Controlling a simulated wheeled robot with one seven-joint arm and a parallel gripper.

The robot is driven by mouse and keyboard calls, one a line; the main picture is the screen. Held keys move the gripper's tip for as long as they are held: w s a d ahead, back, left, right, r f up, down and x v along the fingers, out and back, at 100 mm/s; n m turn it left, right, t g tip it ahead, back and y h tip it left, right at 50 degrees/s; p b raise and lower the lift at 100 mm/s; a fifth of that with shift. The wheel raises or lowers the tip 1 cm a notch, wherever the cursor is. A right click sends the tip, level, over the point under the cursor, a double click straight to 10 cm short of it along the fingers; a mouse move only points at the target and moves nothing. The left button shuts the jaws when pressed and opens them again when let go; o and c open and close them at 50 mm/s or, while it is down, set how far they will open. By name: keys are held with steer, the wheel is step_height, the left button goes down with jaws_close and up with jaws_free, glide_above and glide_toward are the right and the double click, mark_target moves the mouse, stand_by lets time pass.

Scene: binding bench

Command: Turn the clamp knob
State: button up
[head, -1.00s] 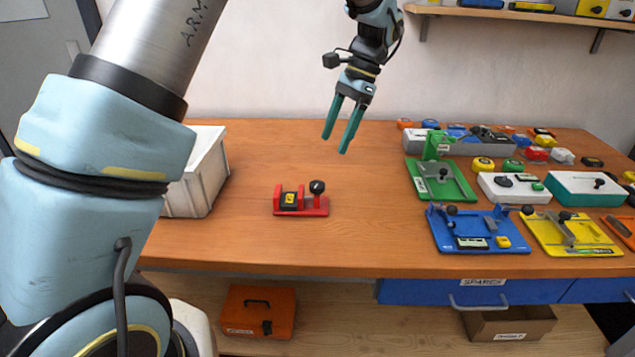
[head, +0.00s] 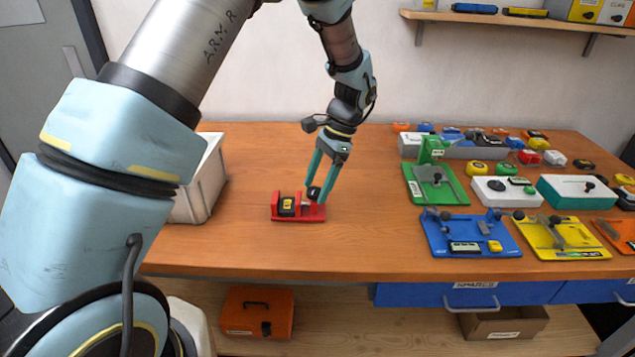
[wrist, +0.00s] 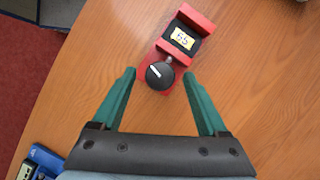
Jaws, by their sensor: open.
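The red clamp (head: 298,214) sits on the wooden bench, left of its middle. A black block with a yellow label (wrist: 183,39) reading "65" sits in it. The black clamp knob (wrist: 159,75) with a white pointer line is at the clamp's near end in the wrist view. My gripper (wrist: 160,78) is open, its two green fingers on either side of the knob with gaps showing. In the head view my gripper (head: 316,194) points down at the knob (head: 313,193), and one finger partly overlaps the clamp there.
A white bin (head: 205,180) stands left of the clamp. Blue (head: 468,236), green (head: 440,190) and yellow (head: 560,238) fixtures stand to the right, with several small coloured blocks behind. The bench between the clamp and the fixtures is clear.

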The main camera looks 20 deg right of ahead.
jaws_close()
stand_by(0.5)
steer(key=n, duration=0.2)
steer(key=n+g, duration=0.2)
steer(key=n, duration=0.1)
steer(key=shift+w+n+h+p, duration=0.25)
steer(key=shift+n+h+p, duration=0.05)
steer(key=shift+p, duration=0.1)
steer(key=n, duration=0.2)
steer(key=n+g+h, duration=0.1)
steer(key=n, duration=0.2)
steer(key=shift+w+a+h, duration=0.1)
steer(key=shift+a+h, duration=0.1)
steer(key=shift+h, duration=0.1)
steer(key=n+h, duration=0.1)
steer(key=n, duration=0.2)
steer(key=n+g+h, duration=0.1)
steer(key=n, duration=0.1)
steer(key=shift+w+a+n, duration=0.1)
steer(key=shift+a+n, duration=0.1)
steer(key=shift+n, duration=0.2)
steer(key=shift+a+n+h, duration=0.15)
steer(key=shift+n+h, duration=0.75)
steer(key=shift+n, duration=1.4)
